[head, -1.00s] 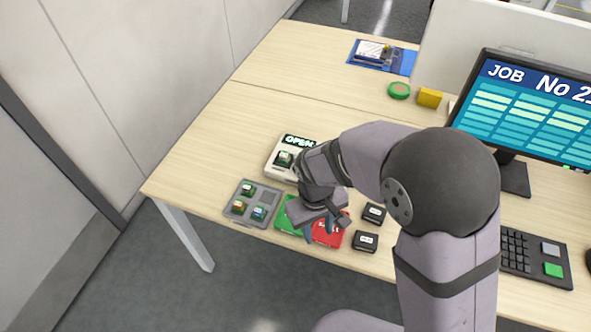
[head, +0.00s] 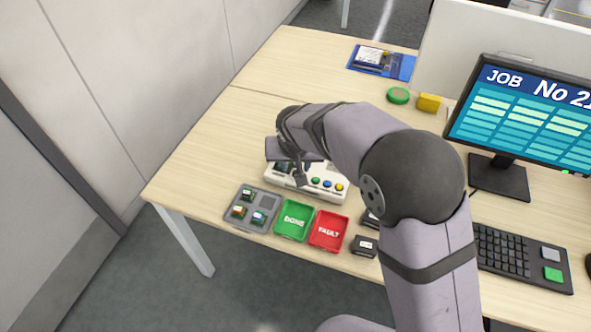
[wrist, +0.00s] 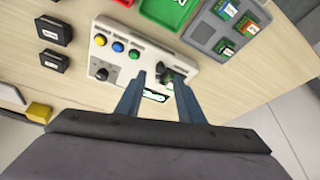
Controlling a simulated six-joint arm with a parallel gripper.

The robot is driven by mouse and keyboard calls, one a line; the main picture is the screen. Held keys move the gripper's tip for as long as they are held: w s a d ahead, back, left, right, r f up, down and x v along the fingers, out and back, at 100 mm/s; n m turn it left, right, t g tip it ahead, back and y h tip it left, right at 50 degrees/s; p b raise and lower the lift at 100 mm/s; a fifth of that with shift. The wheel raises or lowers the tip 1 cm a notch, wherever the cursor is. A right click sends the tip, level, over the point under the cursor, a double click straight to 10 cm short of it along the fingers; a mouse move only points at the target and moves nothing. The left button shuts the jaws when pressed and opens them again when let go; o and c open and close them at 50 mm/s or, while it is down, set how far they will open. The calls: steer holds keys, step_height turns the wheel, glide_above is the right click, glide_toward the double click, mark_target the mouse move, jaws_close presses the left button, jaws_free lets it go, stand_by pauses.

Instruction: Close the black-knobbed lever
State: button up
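The white test device (head: 320,191) sits on the desk, partly hidden by my arm in the head view. In the wrist view, the device (wrist: 128,50) shows yellow, blue and green buttons and a small black dial (wrist: 102,74). My gripper (wrist: 160,80) is open, fingers apart, above this end of the device, with a lit green display showing between the fingers. The head view shows my gripper (head: 297,170) over the device's left part.
A grey tray (head: 228,217) with several chips, a green DONE tray (head: 293,220) and a red FAULT tray (head: 328,231) stand in front. Small black boxes (head: 364,245) are to the right. A monitor (head: 525,115) and keyboard (head: 505,252) stand further right. The desk's left is clear.

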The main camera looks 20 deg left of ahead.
mark_target(296, 171)
steer(key=shift+p+x, duration=0.6)
steer(key=shift+x, duration=2.45)
steer(key=shift+c, duration=0.4)
steer(key=shift+s, duration=0.1)
jaws_close()
